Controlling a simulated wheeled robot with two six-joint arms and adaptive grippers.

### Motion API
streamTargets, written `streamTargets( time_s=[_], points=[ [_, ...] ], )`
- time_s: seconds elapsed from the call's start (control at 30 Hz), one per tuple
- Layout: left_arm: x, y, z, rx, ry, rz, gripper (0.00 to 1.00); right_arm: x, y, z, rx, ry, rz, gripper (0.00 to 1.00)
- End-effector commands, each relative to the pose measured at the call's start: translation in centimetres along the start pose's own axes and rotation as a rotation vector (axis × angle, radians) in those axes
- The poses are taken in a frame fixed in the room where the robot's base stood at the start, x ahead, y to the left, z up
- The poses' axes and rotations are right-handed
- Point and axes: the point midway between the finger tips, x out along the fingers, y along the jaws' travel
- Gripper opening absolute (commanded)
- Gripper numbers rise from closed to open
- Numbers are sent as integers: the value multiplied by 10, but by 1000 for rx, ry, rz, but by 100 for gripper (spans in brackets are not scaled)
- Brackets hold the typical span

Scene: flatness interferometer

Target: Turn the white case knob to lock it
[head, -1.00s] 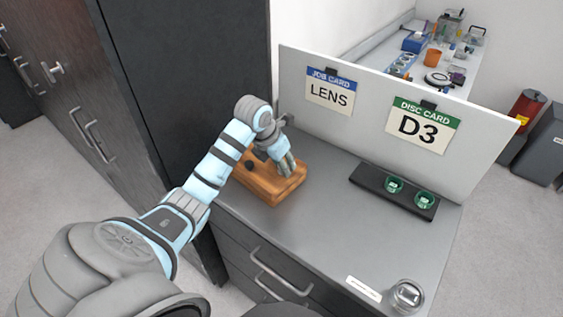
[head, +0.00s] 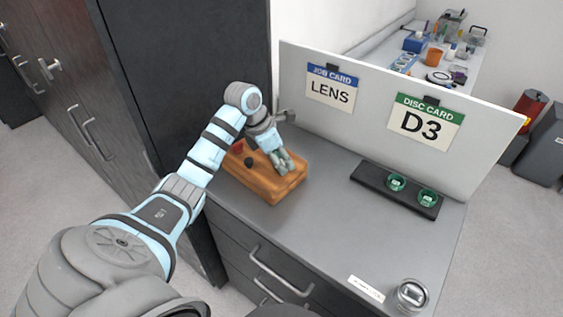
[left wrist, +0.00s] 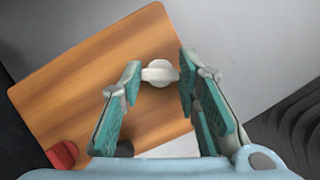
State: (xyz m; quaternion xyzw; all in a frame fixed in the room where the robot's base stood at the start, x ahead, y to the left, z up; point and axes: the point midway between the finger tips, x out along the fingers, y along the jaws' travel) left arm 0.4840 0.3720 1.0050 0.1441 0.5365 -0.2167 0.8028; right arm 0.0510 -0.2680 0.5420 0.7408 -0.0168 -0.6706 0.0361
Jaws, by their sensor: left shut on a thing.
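The wooden case (head: 262,184) lies on the grey bench top, close to the dark cabinet. The white case knob (left wrist: 160,72) shows in the left wrist view on the case's top, between the two fingertips. My left gripper (head: 284,165) reaches down over the right part of the case and is shut on this knob. In the left wrist view its green-padded fingers (left wrist: 158,82) stand on either side of the knob. In the head view the fingers hide the knob. My right gripper is in neither current view.
A red knob (head: 238,148) and a black knob (head: 249,162) are also on the case. An upright grey panel (head: 365,125) with two cards stands behind. A black tray (head: 372,187) with two green-ringed discs and a glass jar (head: 410,295) are to the right.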

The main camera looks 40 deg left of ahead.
Motion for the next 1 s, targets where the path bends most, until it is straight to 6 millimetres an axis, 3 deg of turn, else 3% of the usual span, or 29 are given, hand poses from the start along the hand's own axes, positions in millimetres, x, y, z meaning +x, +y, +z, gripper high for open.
streamTargets(
  time_s=[0.53, 1.0],
  points=[
    [1, 3, 1, 474, -2, -198, 2, 23, -2, 2, 0, 0, 0, 0],
    [0, 4, 3, 842, -1, -353, 2, 26, -2, 2, 0, 0, 0, 0]
  ],
)
